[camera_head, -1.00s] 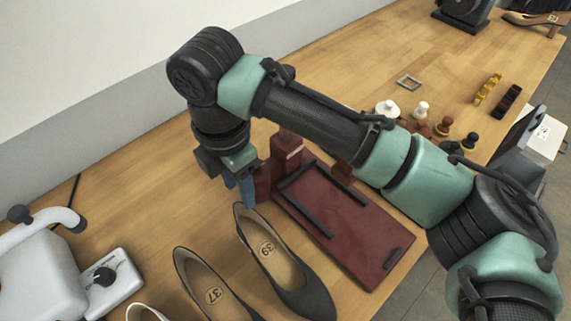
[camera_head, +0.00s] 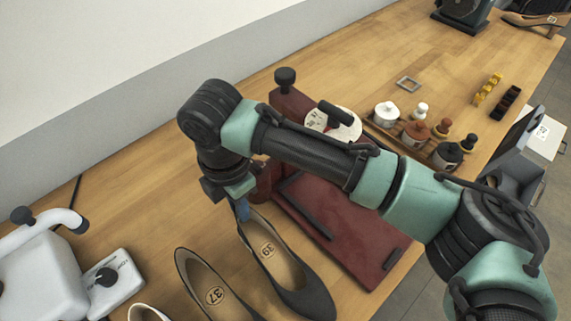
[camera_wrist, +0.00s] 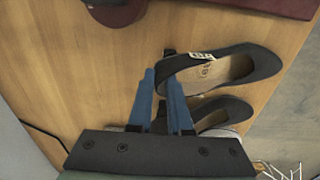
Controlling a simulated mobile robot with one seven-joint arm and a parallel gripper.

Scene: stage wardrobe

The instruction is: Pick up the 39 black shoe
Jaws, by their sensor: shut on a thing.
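The 39 black shoe (camera_head: 305,290) is a dark pump with a pale insole marked 39, upright on the wooden table. Its back end is at my gripper (camera_head: 242,210). In the wrist view, the shoe (camera_wrist: 262,62) extends to the right from the blue fingers of my gripper (camera_wrist: 160,84). The fingers are shut on the back rim of the shoe, with a narrow dark part between them. The exact contact is partly hidden. The 37 black shoe (camera_head: 192,272) stands just to the left, apart from the gripper.
A dark red press or board (camera_head: 365,240) stands close to the right of the shoe. Small bottles and stamps (camera_head: 415,132) stand further back. Bare table lies left of the gripper.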

